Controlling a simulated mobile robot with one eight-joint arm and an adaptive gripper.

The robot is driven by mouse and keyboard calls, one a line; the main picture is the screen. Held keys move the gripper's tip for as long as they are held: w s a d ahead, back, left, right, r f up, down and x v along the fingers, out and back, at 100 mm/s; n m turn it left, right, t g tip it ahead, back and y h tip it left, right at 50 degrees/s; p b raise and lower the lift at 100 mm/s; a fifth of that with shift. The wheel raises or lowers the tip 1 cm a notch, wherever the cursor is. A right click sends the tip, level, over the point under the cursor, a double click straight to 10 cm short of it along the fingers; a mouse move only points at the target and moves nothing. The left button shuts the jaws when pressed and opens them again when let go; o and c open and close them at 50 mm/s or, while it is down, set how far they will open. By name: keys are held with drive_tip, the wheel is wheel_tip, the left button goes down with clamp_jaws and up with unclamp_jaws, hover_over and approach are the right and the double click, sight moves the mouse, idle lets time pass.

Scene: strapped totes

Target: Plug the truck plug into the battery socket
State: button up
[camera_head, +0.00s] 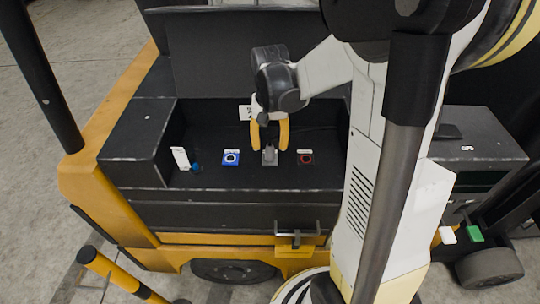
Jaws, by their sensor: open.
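My gripper (270,148) has two yellow fingers pointing down, spread open, inside the dark recess of the truck. A small grey upright piece (270,156), which looks like the plug, stands between and just below the fingertips. I cannot tell whether the fingers touch it, or whether it sits in a socket. A blue square socket plate (231,158) with a white label is left of it. A dark red square plate (305,158) with a label is right of it. The gripper hides part of the recess's back.
The black recess walls (152,142) surround the plates. A white card (180,158) and a small blue knob (196,167) are at its left. A yellow latch with a handle (295,240) is in front. A green block (474,234) and a white block (447,235) are at lower right.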

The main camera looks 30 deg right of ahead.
sight(270, 154)
wheel_tip(270, 154, down, 5)
drive_tip(key=b, duration=0.3)
drive_tip(key=shift+r, duration=0.1)
drive_tip(key=shift+c, duration=0.2)
idle(0.8)
clamp_jaws()
drive_tip(key=shift+r, duration=0.15)
drive_tip(key=shift+r+p, duration=2.2)
drive_tip(key=shift+r, duration=0.75)
drive_tip(key=shift+r+p, duration=2.15)
drive_tip(key=shift+r, duration=0.85)
